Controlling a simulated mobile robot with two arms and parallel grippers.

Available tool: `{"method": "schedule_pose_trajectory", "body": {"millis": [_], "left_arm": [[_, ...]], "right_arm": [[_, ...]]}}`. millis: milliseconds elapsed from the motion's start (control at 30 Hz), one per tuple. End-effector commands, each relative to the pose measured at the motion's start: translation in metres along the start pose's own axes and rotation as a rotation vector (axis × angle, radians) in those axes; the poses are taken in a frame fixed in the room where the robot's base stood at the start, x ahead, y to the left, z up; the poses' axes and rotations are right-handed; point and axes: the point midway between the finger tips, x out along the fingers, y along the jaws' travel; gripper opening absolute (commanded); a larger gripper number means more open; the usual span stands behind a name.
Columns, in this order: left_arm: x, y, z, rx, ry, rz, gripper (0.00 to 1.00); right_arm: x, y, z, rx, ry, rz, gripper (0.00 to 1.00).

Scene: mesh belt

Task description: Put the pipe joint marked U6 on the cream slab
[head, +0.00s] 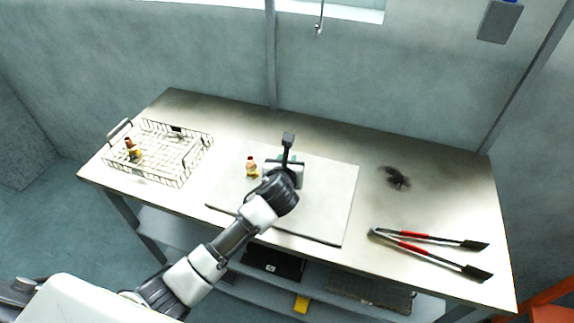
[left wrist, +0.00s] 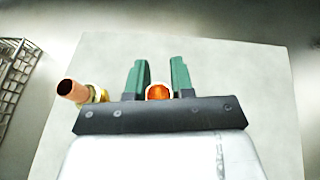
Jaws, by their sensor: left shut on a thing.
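The cream slab (head: 325,218) lies flat in the middle of the table; it also shows in the left wrist view (left wrist: 265,75). My left gripper (head: 292,160) is low over the slab. In the left wrist view its green fingers (left wrist: 159,72) are shut on a pipe joint (left wrist: 158,91) with an orange opening and a pale rim. In the head view the gripper hides this joint. A second copper and brass pipe joint (head: 252,168) stands on the slab to the left of the gripper; it also shows in the left wrist view (left wrist: 74,91). I cannot read any marks.
A wire basket (head: 158,178) at the table's left holds another pipe joint (head: 132,151). Red-handled tongs (head: 425,237) lie at the right front. A dark stain (head: 396,178) marks the table right of the slab. The slab's right part is clear.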

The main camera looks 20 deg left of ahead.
Motion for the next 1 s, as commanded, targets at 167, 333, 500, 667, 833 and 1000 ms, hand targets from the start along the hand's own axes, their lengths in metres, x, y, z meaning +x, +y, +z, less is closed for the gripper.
{"method": "schedule_pose_trajectory", "body": {"millis": [167, 333, 500, 667, 833, 1000], "left_arm": [[0.0051, -0.0005, -0.0122, -0.002, -0.002, -0.001, 0.00], [0.0051, -0.0004, -0.0118, -0.002, -0.003, -0.001, 0.00], [0.0061, -0.0004, -0.0146, 0.000, -0.001, -0.001, 0.26], [0.0060, -0.0003, -0.0144, -0.001, -0.001, 0.000, 0.48], [0.0059, -0.0004, -0.0144, -0.001, -0.001, 0.000, 0.48], [0.0031, -0.0003, -0.0122, -0.001, -0.002, -0.001, 0.48]], "right_arm": [[-0.0004, -0.0001, 0.0019, 0.000, -0.003, 0.000, 0.48], [-0.0003, -0.0002, 0.0026, 0.000, -0.004, 0.000, 0.48], [0.0000, -0.0003, 0.0027, 0.000, -0.004, 0.000, 0.48], [0.0000, -0.0003, 0.0027, 0.001, -0.004, 0.000, 0.48], [0.0000, -0.0004, 0.0027, 0.001, -0.004, 0.000, 0.48], [-0.0004, -0.0006, 0.0026, 0.001, -0.004, -0.001, 0.48]]}}
